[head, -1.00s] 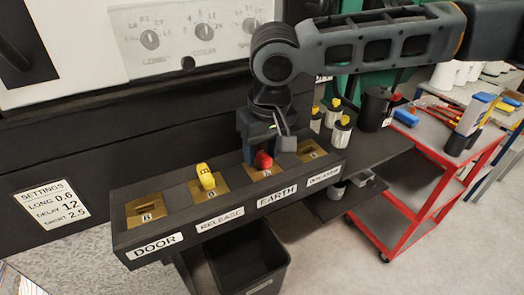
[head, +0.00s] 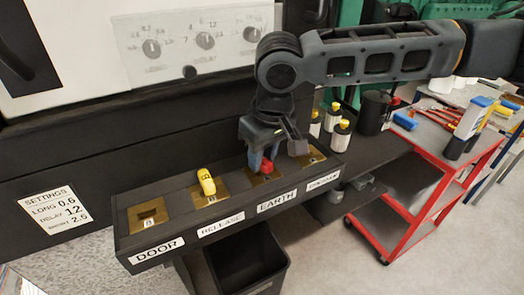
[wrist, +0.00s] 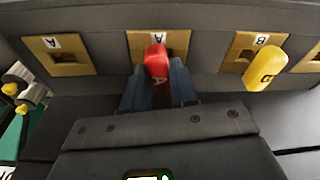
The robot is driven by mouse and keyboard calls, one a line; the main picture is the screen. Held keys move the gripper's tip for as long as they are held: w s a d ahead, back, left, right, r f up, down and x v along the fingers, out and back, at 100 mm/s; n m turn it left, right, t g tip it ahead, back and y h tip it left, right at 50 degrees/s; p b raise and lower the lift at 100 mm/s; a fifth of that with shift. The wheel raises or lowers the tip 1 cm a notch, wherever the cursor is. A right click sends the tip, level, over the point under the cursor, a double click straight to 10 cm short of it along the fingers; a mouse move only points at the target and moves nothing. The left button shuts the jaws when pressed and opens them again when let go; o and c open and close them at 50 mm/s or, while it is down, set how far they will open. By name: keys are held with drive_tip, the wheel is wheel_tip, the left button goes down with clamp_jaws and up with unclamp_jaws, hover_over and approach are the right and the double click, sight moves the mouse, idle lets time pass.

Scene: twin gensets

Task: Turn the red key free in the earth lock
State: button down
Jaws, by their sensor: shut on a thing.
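The red key (head: 267,166) stands in the brass plate of the lock above the EARTH label (head: 277,203). In the wrist view the red key (wrist: 157,62) sits upright between my two fingers, with a letter A on it. My gripper (head: 262,158) comes down from above and is shut on the red key; it also shows in the wrist view (wrist: 160,90). The earth lock's brass plate (wrist: 177,42) is partly hidden behind the key. My gripper hides part of the key in the head view.
A yellow key (head: 206,181) stands in the release lock to the left. The door lock plate (head: 148,216) and the rightmost lock plate (head: 312,155) hold no key. Several yellow-capped bottles and a red trolley (head: 405,205) stand to the right.

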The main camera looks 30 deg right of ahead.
drive_tip(key=n+p, duration=0.1)
drive_tip(key=n, duration=0.3)
drive_tip(key=shift+r+y+p, duration=0.1)
drive_tip(key=shift+y+p, duration=0.2)
drive_tip(key=shift+y, duration=0.1)
drive_tip(key=n+p, duration=0.1)
drive_tip(key=n, duration=0.3)
drive_tip(key=shift+g+y, duration=0.4)
drive_tip(key=n, duration=0.3)
drive_tip(key=shift+g, duration=0.3)
drive_tip(key=n+g, duration=0.1)
drive_tip(key=n, duration=0.4)
drive_tip(key=c, duration=0.8)
unclamp_jaws()
